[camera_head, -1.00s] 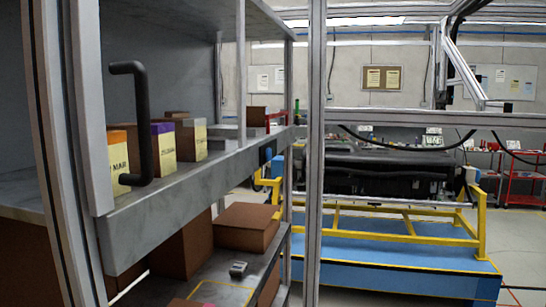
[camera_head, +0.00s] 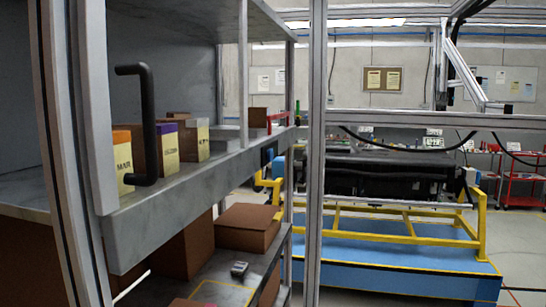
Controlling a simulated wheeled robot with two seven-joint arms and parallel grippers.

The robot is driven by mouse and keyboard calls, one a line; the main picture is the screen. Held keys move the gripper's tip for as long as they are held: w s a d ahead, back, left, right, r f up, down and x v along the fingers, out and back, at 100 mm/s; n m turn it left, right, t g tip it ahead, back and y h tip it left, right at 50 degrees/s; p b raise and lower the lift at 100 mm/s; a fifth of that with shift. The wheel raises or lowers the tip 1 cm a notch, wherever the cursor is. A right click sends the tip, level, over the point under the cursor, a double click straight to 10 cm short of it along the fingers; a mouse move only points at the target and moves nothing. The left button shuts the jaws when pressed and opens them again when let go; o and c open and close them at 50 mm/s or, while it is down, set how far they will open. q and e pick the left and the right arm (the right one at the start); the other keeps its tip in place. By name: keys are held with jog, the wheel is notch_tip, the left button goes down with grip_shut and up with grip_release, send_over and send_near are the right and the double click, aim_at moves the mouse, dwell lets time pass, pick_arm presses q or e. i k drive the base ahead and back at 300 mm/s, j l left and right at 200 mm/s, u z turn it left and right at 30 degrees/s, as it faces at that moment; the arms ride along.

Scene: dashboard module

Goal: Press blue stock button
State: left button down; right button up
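I cannot make out a blue stock button in the head view. A small blue patch (camera_head: 269,154) shows at the far end of the shelf edge, too small to identify. A small grey device (camera_head: 239,268) lies on the lower shelf, and no blue shows on it. Neither of my grippers is in view.
A grey shelf rack (camera_head: 180,192) fills the left, with labelled boxes (camera_head: 167,150) on its upper shelf and a brown box (camera_head: 246,229) below. A black handle (camera_head: 149,125) and a metal post (camera_head: 316,150) stand in front. A blue platform (camera_head: 400,265) with yellow rails stands right.

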aim_at(270, 155)
jog(key=i+l+z, duration=0.15)
jog(key=i+l, duration=0.15)
jog(key=i+l+z, duration=0.15)
jog(key=i, duration=0.4)
jog(key=i+l+z, duration=0.15)
jog(key=i, duration=0.25)
jog(key=i+l+u, duration=0.1)
jog(key=i+l, duration=0.25)
jog(key=l, duration=0.1)
